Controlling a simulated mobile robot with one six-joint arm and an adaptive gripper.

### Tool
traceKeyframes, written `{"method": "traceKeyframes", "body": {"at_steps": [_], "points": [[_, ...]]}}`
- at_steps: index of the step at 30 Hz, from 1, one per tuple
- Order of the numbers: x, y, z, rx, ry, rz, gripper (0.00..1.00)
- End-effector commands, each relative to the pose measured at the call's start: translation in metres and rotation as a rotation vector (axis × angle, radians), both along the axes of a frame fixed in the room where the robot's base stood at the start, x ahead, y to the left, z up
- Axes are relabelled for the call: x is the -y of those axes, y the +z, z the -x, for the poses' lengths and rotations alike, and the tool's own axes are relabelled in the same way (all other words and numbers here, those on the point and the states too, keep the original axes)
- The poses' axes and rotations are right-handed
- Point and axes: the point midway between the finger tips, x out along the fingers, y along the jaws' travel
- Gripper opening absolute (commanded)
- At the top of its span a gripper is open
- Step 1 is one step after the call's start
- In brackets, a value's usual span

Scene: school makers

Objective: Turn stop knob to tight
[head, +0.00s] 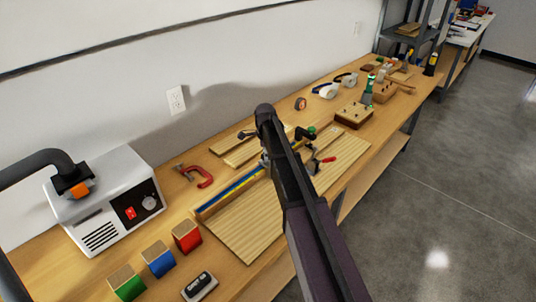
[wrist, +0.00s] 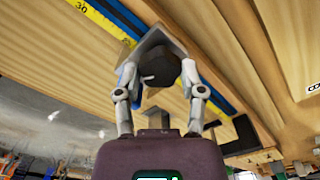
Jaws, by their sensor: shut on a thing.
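The stop knob (wrist: 160,66) is a round black knob with a short white mark, on a grey metal stop block (wrist: 153,40). The block sits across a rail with a yellow ruler strip (wrist: 100,18) and a blue strip. My gripper (wrist: 161,80) is shut on the knob, one grey finger at each side of it. The white mark points towards the left in the wrist view. I cannot read any tight label. In the head view my dark arm hides the knob and most of the gripper; the blue and yellow rail (head: 228,190) shows left of the arm.
Wooden boards (head: 245,228) lie by the rail. A red clamp (head: 201,178), a white machine (head: 108,200) and red, blue and green blocks (head: 187,236) stand at the left. Tools and tape rolls are farther back.

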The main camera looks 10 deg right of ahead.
Motion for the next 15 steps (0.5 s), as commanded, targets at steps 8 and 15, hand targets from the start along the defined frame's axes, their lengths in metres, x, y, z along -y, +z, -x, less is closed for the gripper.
{"method": "traceKeyframes", "body": {"at_steps": [8, 15], "points": [[-0.0013, 0.0002, -0.0024, 0.004, 0.002, -0.004, 0.88], [-0.0006, 0.0001, -0.0011, 0.002, 0.002, -0.002, 0.88]]}}
